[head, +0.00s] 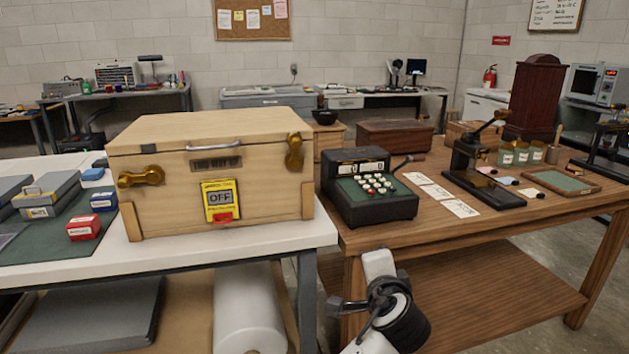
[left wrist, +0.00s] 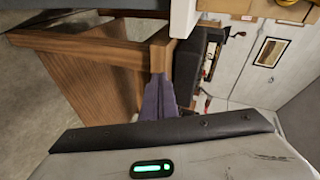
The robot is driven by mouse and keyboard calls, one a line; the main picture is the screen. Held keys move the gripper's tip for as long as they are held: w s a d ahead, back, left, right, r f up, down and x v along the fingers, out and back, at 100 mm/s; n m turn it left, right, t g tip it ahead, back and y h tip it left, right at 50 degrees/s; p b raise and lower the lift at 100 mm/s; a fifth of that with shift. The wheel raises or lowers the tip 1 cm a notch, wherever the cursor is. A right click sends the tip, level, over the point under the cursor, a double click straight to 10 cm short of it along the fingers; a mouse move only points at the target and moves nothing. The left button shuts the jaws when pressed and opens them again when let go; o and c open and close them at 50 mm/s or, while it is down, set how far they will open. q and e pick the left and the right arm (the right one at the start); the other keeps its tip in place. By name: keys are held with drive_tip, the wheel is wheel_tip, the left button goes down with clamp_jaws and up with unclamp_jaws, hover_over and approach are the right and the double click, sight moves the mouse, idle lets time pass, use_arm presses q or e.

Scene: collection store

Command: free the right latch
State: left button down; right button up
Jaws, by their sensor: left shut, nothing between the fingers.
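The right latch (head: 294,151) is a brass piece on the front of a pale wooden crate (head: 262,196), near its right corner. It stands upright across the line between lid and body. The left latch (head: 140,176), also brass, lies roughly sideways near the crate's left corner. The lid is down. My left gripper (left wrist: 159,84) is shut and empty in the left wrist view, pointing toward a wooden table leg. One of my arms shows low in the head view, in front of the tables and well below the right latch. My right gripper is not seen.
The crate stands on a white bench (head: 288,241). Small boxes (head: 84,227) lie left.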

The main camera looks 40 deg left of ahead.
sight(296, 153)
use_arm(q)
drive_tip(key=s+a+r+n+g+y, duration=0.1)
drive_tip(key=r+y, duration=0.2)
drive_tip(key=r, duration=0.8)
drive_tip(key=a+r+n+g+y, duration=0.1)
drive_tip(key=r+y, duration=0.3)
drive_tip(key=r, duration=0.8)
drive_tip(key=shift+s+a+r+n+b, duration=0.15)
drive_tip(key=shift+s+a+n+b, duration=0.3)
drive_tip(key=shift+a+n, duration=0.3)
drive_tip(key=shift+w, duration=0.15)
drive_tip(key=w+a, duration=0.2)
drive_tip(key=a, duration=0.9)
drive_tip(key=shift+w+f+p, duration=0.25)
drive_tip(key=shift+f+p, duration=0.05)
drive_tip(key=shift+f, duration=0.15)
drive_tip(key=shift+a, duration=0.15)
drive_tip(key=shift+s+n, duration=0.1)
drive_tip(key=shift+n, duration=0.15)
